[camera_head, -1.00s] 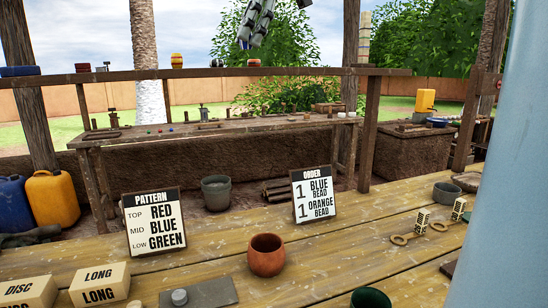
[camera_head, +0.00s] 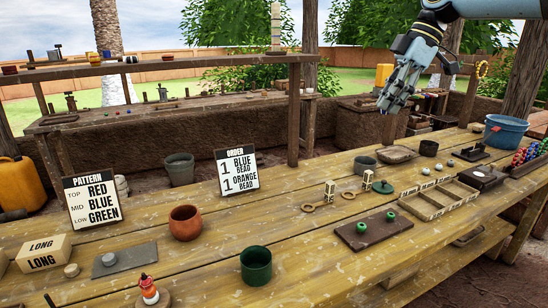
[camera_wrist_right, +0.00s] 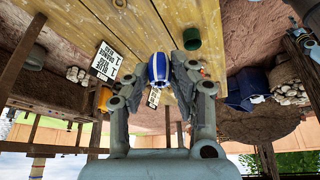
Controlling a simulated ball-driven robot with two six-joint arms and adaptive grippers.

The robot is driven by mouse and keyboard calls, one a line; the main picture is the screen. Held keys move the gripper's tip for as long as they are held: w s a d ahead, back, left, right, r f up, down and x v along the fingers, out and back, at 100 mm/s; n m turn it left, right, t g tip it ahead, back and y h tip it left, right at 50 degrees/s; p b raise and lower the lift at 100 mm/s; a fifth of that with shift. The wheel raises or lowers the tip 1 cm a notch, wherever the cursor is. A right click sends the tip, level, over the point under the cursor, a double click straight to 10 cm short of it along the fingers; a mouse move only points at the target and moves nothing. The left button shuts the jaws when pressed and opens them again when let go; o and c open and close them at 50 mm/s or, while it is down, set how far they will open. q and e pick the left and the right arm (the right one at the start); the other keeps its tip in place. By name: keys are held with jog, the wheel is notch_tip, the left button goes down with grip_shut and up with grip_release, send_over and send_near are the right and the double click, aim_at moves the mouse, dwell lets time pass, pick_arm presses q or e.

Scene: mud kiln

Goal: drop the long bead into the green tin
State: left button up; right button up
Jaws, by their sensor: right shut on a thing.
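My right gripper (camera_head: 393,98) is raised above the far side of the bench, at the upper right of the head view. In the right wrist view the gripper (camera_wrist_right: 160,72) is shut on a blue and white striped bead (camera_wrist_right: 158,68), which looks like the long bead. The bead is mostly hidden in the head view. The green tin (camera_head: 256,265) stands upright and open on the bench, near the front edge. It also shows in the right wrist view (camera_wrist_right: 191,38), apart from the gripper and bead. My left gripper is not in view.
A terracotta cup (camera_head: 185,223) and a grey slab (camera_head: 123,260) stand left of the tin. A red-topped stacked figure (camera_head: 148,289) is in front. A dark board (camera_head: 362,238) with green beads and a divided wooden tray (camera_head: 428,207) lie to the right.

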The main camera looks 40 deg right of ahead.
jog(key=w+a+f+m+p, duration=0.1)
jog(key=w+a+f+p, duration=0.3)
jog(key=a+f+p, duration=0.7)
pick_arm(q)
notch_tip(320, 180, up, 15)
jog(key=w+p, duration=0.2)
pick_arm(e)
jog(key=w+a+f+m, duration=0.1)
jog(key=w+a+f, duration=0.15)
jog(key=a, duration=0.65)
jog(key=w+a+f, duration=0.2)
jog(key=a+f, duration=0.2)
jog(key=a, duration=0.4)
pick_arm(q)
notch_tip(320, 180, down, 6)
jog(key=b, duration=0.6)
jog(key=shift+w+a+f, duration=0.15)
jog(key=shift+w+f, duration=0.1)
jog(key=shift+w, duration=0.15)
pick_arm(e)
notch_tip(320, 180, down, 6)
jog(key=shift+s+a+f+t+h, duration=0.2)
jog(key=shift+t+h, duration=0.1)
jog(key=shift+t, duration=0.1)
jog(key=shift+r, duration=0.1)
